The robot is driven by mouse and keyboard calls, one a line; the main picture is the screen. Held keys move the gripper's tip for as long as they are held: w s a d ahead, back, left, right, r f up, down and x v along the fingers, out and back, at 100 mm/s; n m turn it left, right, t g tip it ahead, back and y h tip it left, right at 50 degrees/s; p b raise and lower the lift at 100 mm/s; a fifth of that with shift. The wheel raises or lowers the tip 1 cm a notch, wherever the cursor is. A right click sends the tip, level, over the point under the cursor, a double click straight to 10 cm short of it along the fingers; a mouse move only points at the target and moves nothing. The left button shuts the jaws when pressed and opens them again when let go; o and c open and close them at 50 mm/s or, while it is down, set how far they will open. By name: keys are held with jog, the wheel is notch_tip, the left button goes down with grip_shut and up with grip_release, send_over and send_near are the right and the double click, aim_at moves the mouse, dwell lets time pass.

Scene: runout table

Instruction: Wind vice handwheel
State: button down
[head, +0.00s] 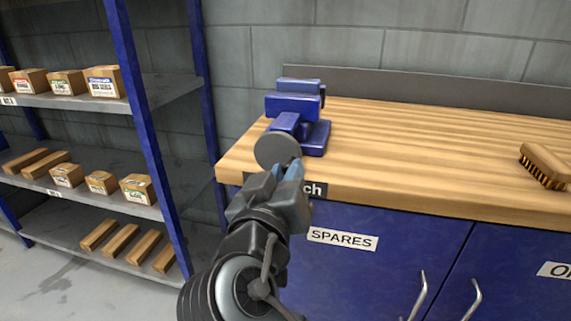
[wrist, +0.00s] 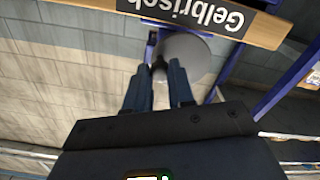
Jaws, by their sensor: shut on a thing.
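The blue vice (head: 300,108) stands on the left end of the wooden workbench (head: 420,130). Its grey disc-shaped handwheel (head: 272,149) faces me at the bench's front edge. My gripper (head: 290,172) reaches up from below, with its fingertips at the wheel's lower right. In the wrist view the grey handwheel (wrist: 188,62) lies just past the fingertips of my gripper (wrist: 163,72), and a small dark part of the wheel, likely its handle, sits between them. My gripper is shut on that part. The exact contact is partly hidden by the fingers.
A brush (head: 545,165) lies at the right of the bench top, with clear wood between. Below is a blue cabinet (head: 370,250) with a SPARES label and handles. A shelf rack (head: 165,95) with boxes and wooden blocks stands close on the left.

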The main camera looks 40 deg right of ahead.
jog(key=shift+r+n+p, duration=0.25)
jog(key=shift+n+p, duration=0.2)
jog(key=shift+n, duration=0.05)
jog(key=shift+r+n+p, duration=0.1)
jog(key=shift+n+p, duration=0.5)
jog(key=shift+p, duration=0.3)
jog(key=c, duration=1.1)
grip_release()
